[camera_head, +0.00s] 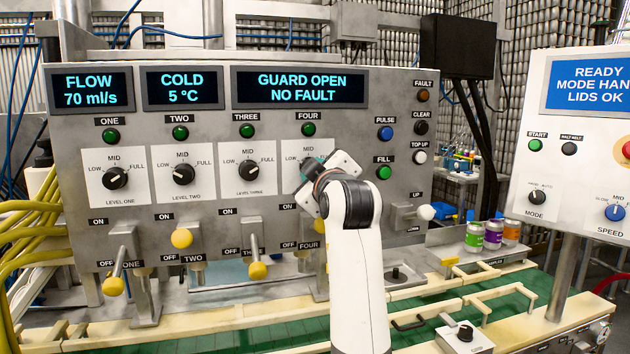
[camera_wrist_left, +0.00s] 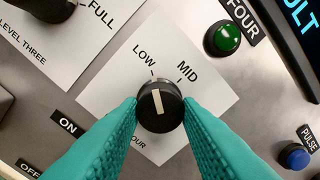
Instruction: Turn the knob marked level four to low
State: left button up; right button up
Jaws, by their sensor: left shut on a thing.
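The level four knob (camera_wrist_left: 160,106) is a black round knob with a white pointer line, on a white card marked LOW and MID. In the left wrist view its pointer aims up and slightly left, close to the LOW tick. My left gripper (camera_wrist_left: 160,112) is shut on this knob, one teal fingertip on each side. My right gripper is not in view.
The level three knob (camera_head: 249,170) sits close to the left. Above is the green FOUR button (camera_head: 309,129); right are the blue PULSE button (camera_head: 386,133) and green FILL button (camera_head: 384,172). Yellow-tipped levers (camera_head: 257,270) stick out below.

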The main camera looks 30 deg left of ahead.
pick_arm(q)
jog(key=shift+n, duration=0.4)
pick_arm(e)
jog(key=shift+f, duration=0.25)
pick_arm(q)
jog(key=o, duration=1)
